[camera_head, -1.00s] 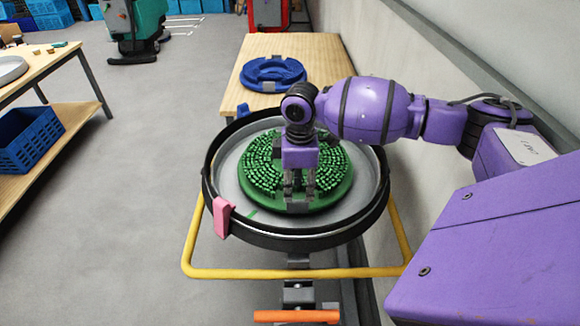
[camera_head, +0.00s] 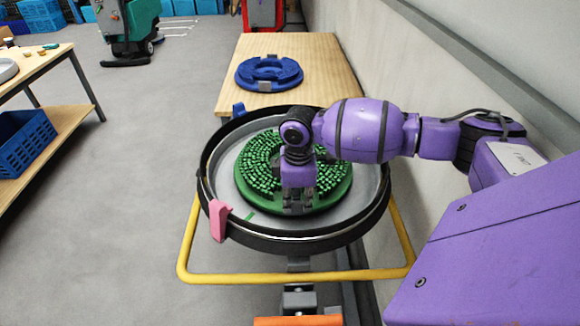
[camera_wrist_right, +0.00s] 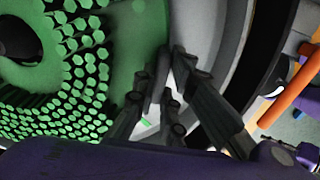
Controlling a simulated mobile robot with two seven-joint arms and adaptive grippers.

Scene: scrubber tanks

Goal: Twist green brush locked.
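The green brush (camera_head: 336,184) is a round disc with green bristle tufts facing up. It lies inside a grey round housing (camera_head: 222,180) with a black rim. A small grey lug sits at the brush's front edge, mostly hidden by my gripper. My right gripper (camera_head: 298,207) points down over that front edge, with its fingers apart on either side of the lug. In the right wrist view the fingers (camera_wrist_right: 165,95) stand close around the grey lug beside the bristles; firm contact cannot be made out. My left gripper is not in view.
A pink clip (camera_head: 219,220) sits on the rim's left front, and a yellow bar (camera_head: 290,279) frames the housing. A wooden table (camera_head: 320,62) with a blue ring-shaped part (camera_head: 269,73) stands behind. A wall is close on the right; open floor is left.

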